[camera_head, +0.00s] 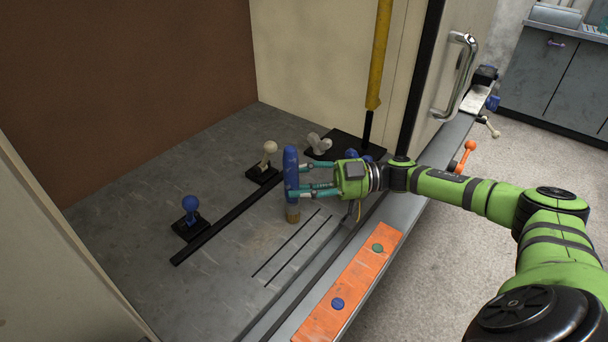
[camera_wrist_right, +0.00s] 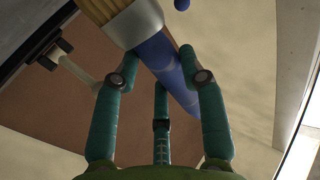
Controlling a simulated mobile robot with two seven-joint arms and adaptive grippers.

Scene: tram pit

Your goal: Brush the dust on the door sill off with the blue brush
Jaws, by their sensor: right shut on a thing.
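The blue brush (camera_head: 291,170) is upright in my right gripper (camera_head: 304,180), handle up and tan bristles down. The bristle end is close to the grey metal sill floor (camera_head: 225,285); I cannot tell if it touches. In the right wrist view, the teal fingers (camera_wrist_right: 155,75) close around the blue handle (camera_wrist_right: 160,52), with the brush's metal band and bristles at the top. A faint brownish patch, possibly dust, lies on the floor left of and below the brush, near the dark grooves (camera_head: 290,248). My left gripper is not in view.
A blue-knobbed lever (camera_head: 190,204) and a white-knobbed lever (camera_head: 268,152) stand along a black rail (camera_head: 225,222). A black plate (camera_head: 345,146) and yellow pole (camera_head: 379,55) are behind. An orange button panel (camera_head: 350,290) lies along the edge. The front left floor is clear.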

